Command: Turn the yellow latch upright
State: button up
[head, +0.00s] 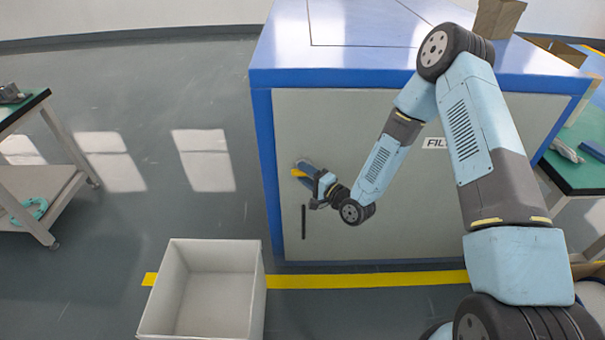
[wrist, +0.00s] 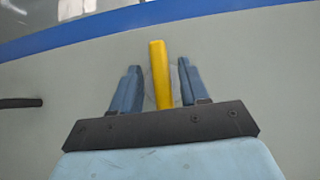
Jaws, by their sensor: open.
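The yellow latch (head: 299,173) is on the grey front panel of the blue-framed cabinet, near its left edge. It lies roughly sideways in the head view, its visible end pointing left. In the wrist view the latch (wrist: 159,75) is a yellow bar over a round grey base, which is partly hidden. My gripper (head: 306,172) is at the latch with its fingers toward the panel. In the wrist view my gripper (wrist: 158,72) is open, one blue-grey finger on each side of the latch. A gap shows on both sides of the bar.
A black handle (head: 303,222) is on the panel below the latch. An open white box (head: 259,290) stands on the floor in front, left of centre. Green-topped tables stand at left (head: 22,108) and right (head: 585,165). Floor left of the cabinet is clear.

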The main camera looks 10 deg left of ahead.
jog(key=shift+w+a, duration=0.25)
jog(key=shift+a, duration=0.1)
grip_shut()
jog(key=shift+s+a, duration=0.1)
dwell(0.3)
